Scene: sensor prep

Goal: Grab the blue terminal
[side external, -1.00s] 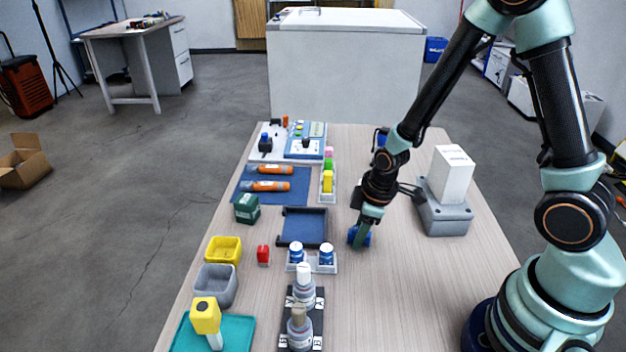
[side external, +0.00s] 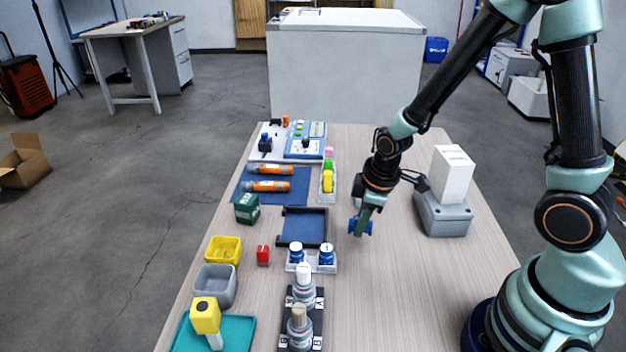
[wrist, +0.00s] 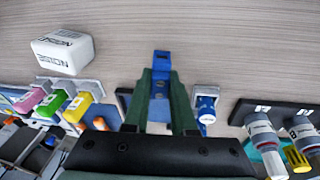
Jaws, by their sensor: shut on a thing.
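The blue terminal (side external: 368,228) is between the fingers of my gripper (side external: 363,222), to the right of the shallow blue tray in the side view. The fingers partly hide it. In the wrist view the blue terminal (wrist: 161,62) shows between the tips of the two green fingers (wrist: 161,78), which are shut on it. It appears held slightly above the table. Pink (wrist: 30,99), green (wrist: 53,103) and yellow (wrist: 77,106) blocks sit in a pale holder at the left of the wrist view.
The shallow blue tray (side external: 303,228) has dark raised edges. Two blue-capped jars (side external: 326,255) stand in a white holder near it. Grey-bodied bottles (side external: 303,290) stand in front. A white box (side external: 452,175) sits on a grey device (side external: 445,215) at right. The table's right front is clear.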

